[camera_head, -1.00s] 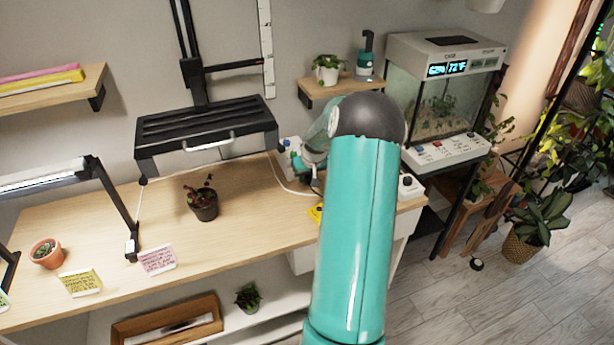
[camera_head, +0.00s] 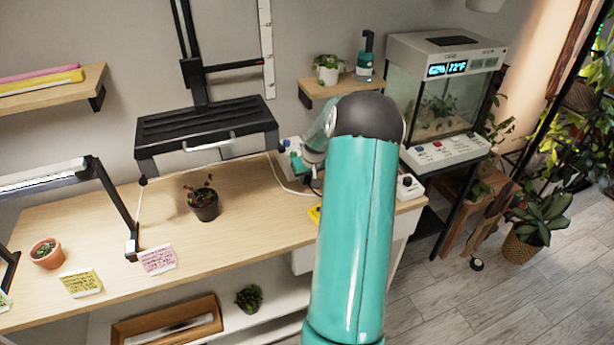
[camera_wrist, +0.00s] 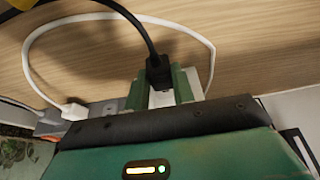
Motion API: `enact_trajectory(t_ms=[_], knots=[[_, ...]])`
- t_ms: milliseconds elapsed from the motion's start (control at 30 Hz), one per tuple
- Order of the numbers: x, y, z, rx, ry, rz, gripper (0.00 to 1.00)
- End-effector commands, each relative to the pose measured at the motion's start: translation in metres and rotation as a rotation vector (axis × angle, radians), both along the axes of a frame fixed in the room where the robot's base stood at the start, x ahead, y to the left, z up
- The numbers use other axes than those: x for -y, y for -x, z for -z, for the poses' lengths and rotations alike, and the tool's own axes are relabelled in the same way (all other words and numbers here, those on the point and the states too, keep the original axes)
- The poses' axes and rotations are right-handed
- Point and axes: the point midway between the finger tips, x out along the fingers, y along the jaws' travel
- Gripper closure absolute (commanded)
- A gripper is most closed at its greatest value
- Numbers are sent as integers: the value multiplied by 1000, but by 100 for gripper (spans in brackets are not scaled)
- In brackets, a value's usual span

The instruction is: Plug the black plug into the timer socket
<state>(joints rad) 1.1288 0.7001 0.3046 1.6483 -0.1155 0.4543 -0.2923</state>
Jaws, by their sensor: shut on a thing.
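In the wrist view, the black plug (camera_wrist: 158,73) is between the two teal fingers of my gripper (camera_wrist: 161,84), which is shut on it. Its black cord runs up and left from it. A white block (camera_wrist: 162,98) lies just below the plug between the fingers; I cannot tell if it is the timer socket or if the plug's pins are in it. In the head view, my gripper (camera_head: 298,161) is low at the back of the wooden table, beside a white unit (camera_head: 289,145). The plug is hidden there by my arm.
A grey power strip (camera_wrist: 50,124) with a white plug (camera_wrist: 74,110) and white cord lies left of my gripper. A white box with a black knob (camera_head: 408,187) sits at the table's right end.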

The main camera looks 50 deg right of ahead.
Motion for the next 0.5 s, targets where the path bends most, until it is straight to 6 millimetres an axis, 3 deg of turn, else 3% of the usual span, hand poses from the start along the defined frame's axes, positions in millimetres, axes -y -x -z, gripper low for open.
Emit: enact_trajectory(t_ms=[500], knots=[[4,-6,0,0,0,1,99]])
